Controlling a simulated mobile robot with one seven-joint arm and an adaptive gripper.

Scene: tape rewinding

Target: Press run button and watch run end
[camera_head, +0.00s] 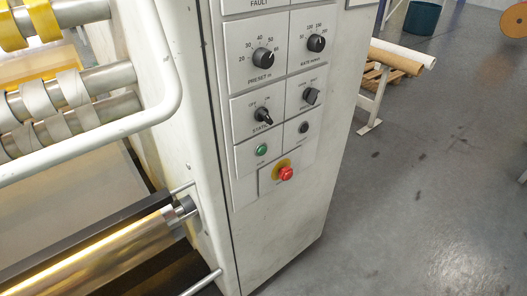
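A control panel (240,106) fills the front of a white cabinet in the middle of the head view. The green button (262,150) sits low on the panel at the left, with a small, blurred label under it. A dark round button (303,128) is to its right. A red mushroom button (286,174) on a yellow disc is below them. My gripper is not in view, and nothing touches the buttons.
Dials marked PRESET (263,58) and RATE (316,43) and two switches sit above the buttons. A white guard rail (95,138) and metal rollers (95,262) are at left. Grey floor (420,190) is open at right, near a stand with rolls (402,57).

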